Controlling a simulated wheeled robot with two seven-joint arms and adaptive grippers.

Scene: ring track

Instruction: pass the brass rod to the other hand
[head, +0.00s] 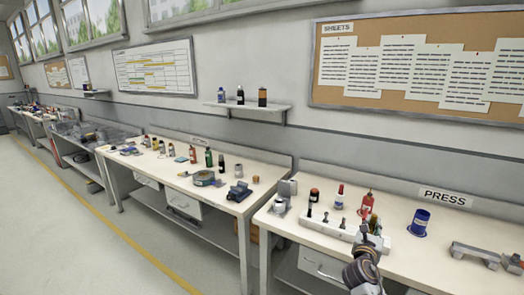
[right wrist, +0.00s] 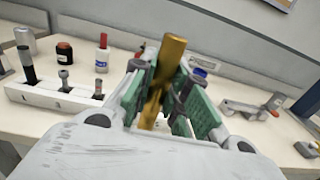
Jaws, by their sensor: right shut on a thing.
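The brass rod (right wrist: 166,72) stands slightly tilted between the green-padded fingers of my right gripper (right wrist: 163,100) in the right wrist view. The gripper is shut on it, with the rod sticking up above the fingers. My left gripper is in neither view.
The white rack (head: 318,229) holds several small tools on the press bench (head: 405,262). A grey metal fixture (head: 476,254) lies to the right. Another bench (head: 222,212) stands left, beyond a gap.

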